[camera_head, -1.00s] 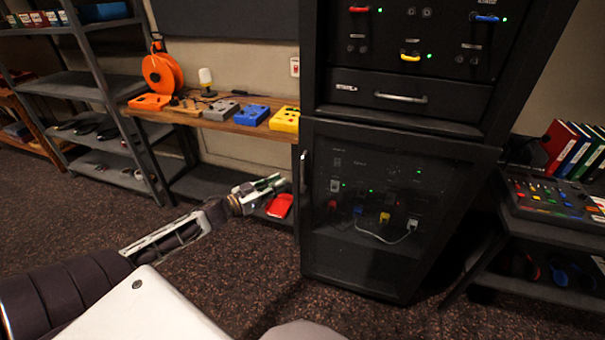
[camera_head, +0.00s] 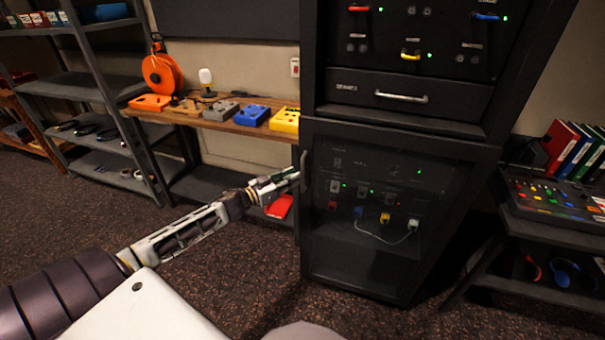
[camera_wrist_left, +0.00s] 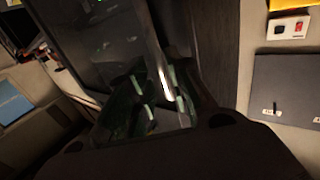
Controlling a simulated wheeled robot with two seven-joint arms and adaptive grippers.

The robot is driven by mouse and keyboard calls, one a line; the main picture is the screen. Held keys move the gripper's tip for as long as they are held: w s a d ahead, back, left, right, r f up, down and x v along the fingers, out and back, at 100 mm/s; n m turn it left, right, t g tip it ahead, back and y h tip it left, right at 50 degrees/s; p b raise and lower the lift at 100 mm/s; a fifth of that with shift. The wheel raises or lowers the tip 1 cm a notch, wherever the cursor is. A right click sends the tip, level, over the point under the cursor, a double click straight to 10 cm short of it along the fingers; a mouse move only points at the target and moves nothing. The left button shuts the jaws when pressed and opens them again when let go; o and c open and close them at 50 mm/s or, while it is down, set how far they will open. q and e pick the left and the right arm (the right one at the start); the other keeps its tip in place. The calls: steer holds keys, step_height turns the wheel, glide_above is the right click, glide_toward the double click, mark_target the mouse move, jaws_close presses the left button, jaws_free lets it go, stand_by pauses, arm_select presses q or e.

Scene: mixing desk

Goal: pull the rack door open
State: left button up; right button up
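The rack door (camera_head: 375,255) is a dark glass panel in a black frame on the lower half of the rack, and it looks closed. Its upright handle (camera_head: 303,168) is on the door's left edge. My left gripper (camera_head: 292,177) is at the handle, reaching in from the left. In the left wrist view, the pale bar of the handle (camera_wrist_left: 163,75) runs between the two dark green fingers of my left gripper (camera_wrist_left: 160,88). The fingers look apart, with a gap beside the bar; firm contact is not visible. My right gripper is not in view.
A wooden shelf (camera_head: 225,124) with several coloured boxes is left of the rack, with a red item (camera_head: 279,206) below. A drawer (camera_head: 400,97) is above the door. A mixer desk (camera_head: 550,230) stands to the right. The carpet (camera_head: 270,280) before the rack is clear.

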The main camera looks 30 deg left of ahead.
arm_select(q)
glide_above(303, 190)
steer(key=shift+w+a, duration=0.25)
stand_by(0.6)
jaws_close()
stand_by(0.3)
